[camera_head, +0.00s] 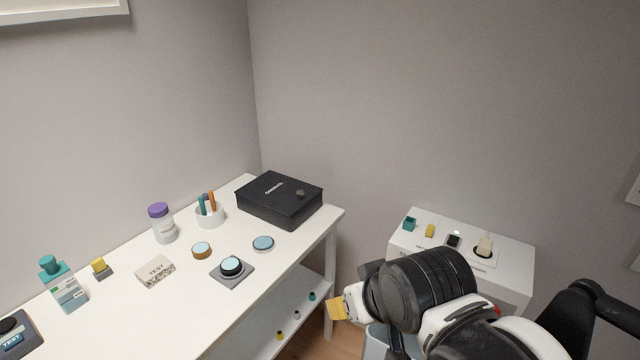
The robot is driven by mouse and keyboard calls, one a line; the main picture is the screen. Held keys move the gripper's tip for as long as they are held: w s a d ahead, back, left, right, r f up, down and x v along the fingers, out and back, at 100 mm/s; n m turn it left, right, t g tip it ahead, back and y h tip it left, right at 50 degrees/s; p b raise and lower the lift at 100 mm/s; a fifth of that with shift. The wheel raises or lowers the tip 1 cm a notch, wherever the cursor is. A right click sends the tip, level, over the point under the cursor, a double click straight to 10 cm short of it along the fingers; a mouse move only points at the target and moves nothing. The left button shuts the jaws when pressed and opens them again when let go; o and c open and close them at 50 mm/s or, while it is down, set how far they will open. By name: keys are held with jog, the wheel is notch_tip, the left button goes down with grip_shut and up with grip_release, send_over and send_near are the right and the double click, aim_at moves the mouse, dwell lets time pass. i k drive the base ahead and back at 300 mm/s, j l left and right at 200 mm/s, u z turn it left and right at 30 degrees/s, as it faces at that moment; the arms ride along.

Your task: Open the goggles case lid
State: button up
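The goggles case (279,198) is a black box with small pale lettering and a round knob (300,192) on its lid. It sits at the far right corner of the white table, with its lid shut. My gripper (340,309) shows at the lower middle as a small yellow tip at the end of my black and white arm. It is in front of the table's right end, lower in the picture than the case and apart from it. My arm hides most of the gripper, so its opening cannot be seen.
The white table (207,314) holds a purple-capped jar (161,222), a cup of pens (209,211), a button on a grey plate (231,269) and round discs (263,243). A white cabinet (513,257) with a plug and small blocks stands at the right. Walls rise behind both.

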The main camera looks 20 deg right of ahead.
aim_at(284, 195)
jog(key=i+j+z, duration=0.1)
jog(key=i, duration=0.45)
jog(key=i+j+z, duration=0.15)
jog(key=i, duration=0.4)
